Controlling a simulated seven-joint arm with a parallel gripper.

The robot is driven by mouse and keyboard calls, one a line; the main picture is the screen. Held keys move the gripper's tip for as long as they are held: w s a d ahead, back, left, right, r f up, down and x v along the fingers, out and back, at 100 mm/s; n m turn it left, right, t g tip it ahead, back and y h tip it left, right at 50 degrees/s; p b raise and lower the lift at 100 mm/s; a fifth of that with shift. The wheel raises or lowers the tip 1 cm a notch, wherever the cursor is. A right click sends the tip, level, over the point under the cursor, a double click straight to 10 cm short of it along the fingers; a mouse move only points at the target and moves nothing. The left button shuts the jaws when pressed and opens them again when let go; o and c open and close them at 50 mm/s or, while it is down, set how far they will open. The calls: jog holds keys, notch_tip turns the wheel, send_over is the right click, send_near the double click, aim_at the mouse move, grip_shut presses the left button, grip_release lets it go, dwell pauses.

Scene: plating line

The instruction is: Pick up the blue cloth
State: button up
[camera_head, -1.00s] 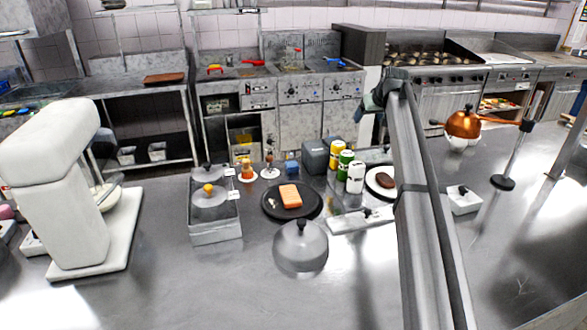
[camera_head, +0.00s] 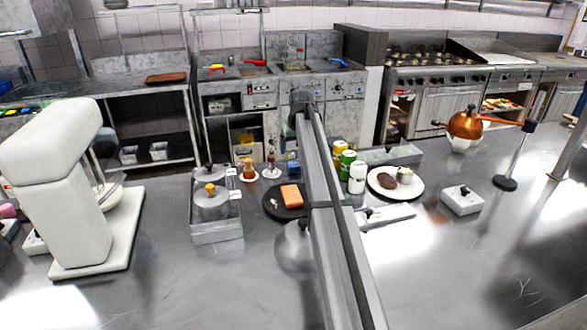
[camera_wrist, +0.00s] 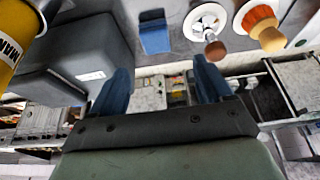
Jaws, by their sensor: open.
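The blue cloth (camera_head: 293,167) is a small folded blue block on the steel counter, at the back edge, just left of my arm in the head view. In the wrist view the blue cloth (camera_wrist: 155,38) lies near the top, ahead of the fingers and apart from them. My gripper (camera_wrist: 163,84) shows two blue fingers spread apart with nothing between them. In the head view my arm hides the gripper's fingers.
A grey box (camera_wrist: 50,75) and a yellow container (camera_wrist: 15,35) stand left of the cloth in the wrist view. A white saucer (camera_wrist: 191,23) with a bottle is close on its right. In the head view a dark plate (camera_head: 272,205) holds an orange slab.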

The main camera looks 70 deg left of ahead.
send_over(294, 164)
jog(key=d, duration=0.2)
jog(key=f, duration=0.4)
jog(key=shift+s, duration=0.35)
jog(key=shift+w+x, duration=0.15)
jog(key=shift+x, duration=1.2)
jog(key=shift+w+x, duration=0.15)
jog(key=shift+x, duration=1.15)
jog(key=shift+d+f, duration=0.1)
jog(key=shift+d, duration=0.1)
jog(key=shift+c, duration=0.4)
jog(key=c, duration=1)
